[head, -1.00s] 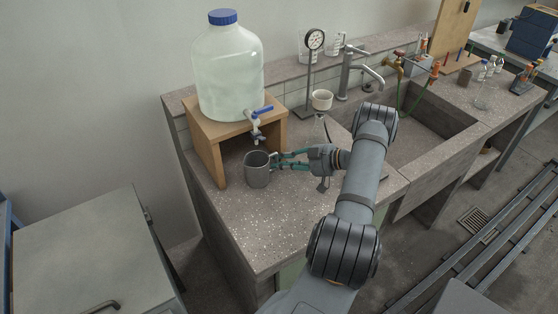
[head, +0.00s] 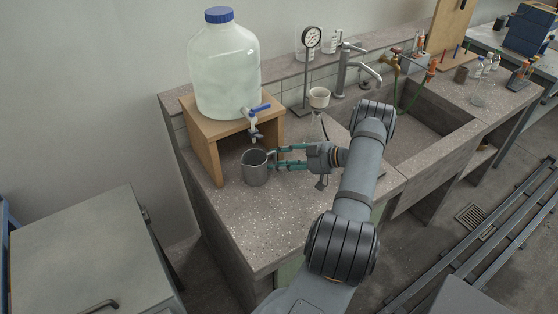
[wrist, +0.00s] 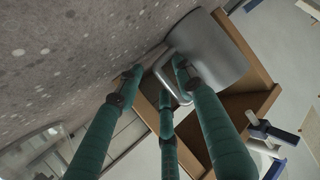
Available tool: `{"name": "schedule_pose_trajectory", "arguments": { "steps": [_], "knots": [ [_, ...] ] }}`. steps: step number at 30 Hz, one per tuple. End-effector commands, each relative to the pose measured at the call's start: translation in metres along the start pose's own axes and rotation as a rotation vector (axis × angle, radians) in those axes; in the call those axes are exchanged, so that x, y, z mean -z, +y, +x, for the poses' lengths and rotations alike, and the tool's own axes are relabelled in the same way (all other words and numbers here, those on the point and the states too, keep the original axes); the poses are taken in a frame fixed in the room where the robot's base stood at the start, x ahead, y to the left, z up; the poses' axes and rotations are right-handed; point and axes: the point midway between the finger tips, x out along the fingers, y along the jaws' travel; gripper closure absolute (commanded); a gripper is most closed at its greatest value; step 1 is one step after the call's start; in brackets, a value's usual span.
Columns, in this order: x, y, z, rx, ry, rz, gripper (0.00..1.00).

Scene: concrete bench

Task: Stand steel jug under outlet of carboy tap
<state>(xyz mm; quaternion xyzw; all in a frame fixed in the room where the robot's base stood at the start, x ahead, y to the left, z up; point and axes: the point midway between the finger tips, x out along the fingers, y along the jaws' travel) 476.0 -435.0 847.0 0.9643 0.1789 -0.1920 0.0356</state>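The steel jug (head: 255,171) stands upright on the bench in front of the wooden stand, its mouth just below the tap (head: 254,120) in the head view. I cannot tell whether it is exactly under the outlet. The carboy (head: 224,75) sits on the stand with its blue-handled tap facing forward. My gripper (head: 274,160) is at the jug's right side, its teal fingers spread apart. In the wrist view the jug (wrist: 215,50) is at the top, and its handle (wrist: 166,82) lies between the fingers of my gripper (wrist: 155,85). Finger contact with the handle is unclear.
The wooden stand (head: 205,150) is close behind the jug. A gauge stand (head: 307,75), a white cup (head: 319,97) and a glass flask (head: 316,125) are behind my gripper. The sink (head: 405,135) is to the right. The bench front (head: 260,230) is clear.

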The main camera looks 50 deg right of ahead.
Motion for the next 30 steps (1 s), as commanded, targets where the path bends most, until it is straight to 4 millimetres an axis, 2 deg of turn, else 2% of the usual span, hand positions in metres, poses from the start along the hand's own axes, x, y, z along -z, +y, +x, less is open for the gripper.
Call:
{"name": "schedule_pose_trajectory", "arguments": {
  "steps": [5, 12, 18, 24, 30],
  "knots": [
    [0.000, 0.001, -0.022, -0.005, 0.000, 0.001, 0.63],
    [0.000, 0.001, -0.072, -0.005, 0.000, 0.000, 0.63],
    [0.000, 0.001, -0.104, -0.003, 0.001, 0.000, 0.63],
    [0.000, 0.000, -0.118, 0.000, 0.000, 0.000, 0.63],
    [0.000, 0.000, -0.119, 0.000, 0.000, 0.001, 0.63]
  ]
}}
